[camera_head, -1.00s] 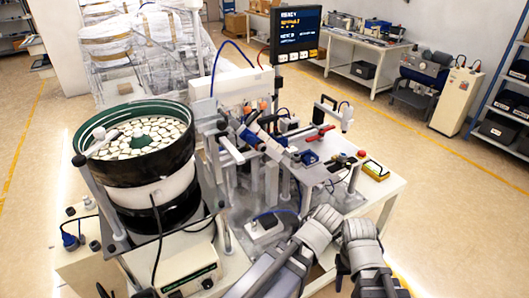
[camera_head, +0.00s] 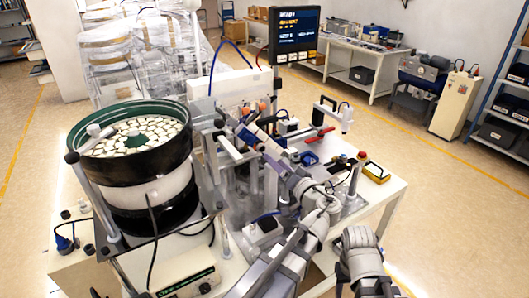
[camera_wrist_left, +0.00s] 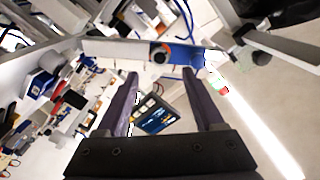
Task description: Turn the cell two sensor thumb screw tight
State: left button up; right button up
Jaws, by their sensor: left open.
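My left gripper (camera_head: 272,152) reaches into the feeder fixture beside the inclined blue-and-grey part (camera_head: 246,135). In the left wrist view its two dark purple fingers (camera_wrist_left: 160,85) stand wide apart with nothing between them. Beyond the fingertips is a round dark knob with an orange rim (camera_wrist_left: 160,53), next to a blue part (camera_wrist_left: 184,55). I cannot tell whether this knob is the cell two sensor thumb screw. The screw is too small to pick out in the head view.
A bowl feeder (camera_head: 130,160) full of pale parts stands left. A display (camera_head: 295,35) rises behind the fixture and shows in the left wrist view (camera_wrist_left: 152,116). A red-handled clamp (camera_head: 320,134) and yellow box (camera_head: 376,172) are on the table's right side.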

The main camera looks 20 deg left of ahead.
aim_at(262, 149)
pick_arm(q)
jog(key=x, duration=0.7)
jog(key=shift+w+a, duration=0.15)
jog(key=shift+a, duration=0.05)
grip_shut()
dwell(0.4)
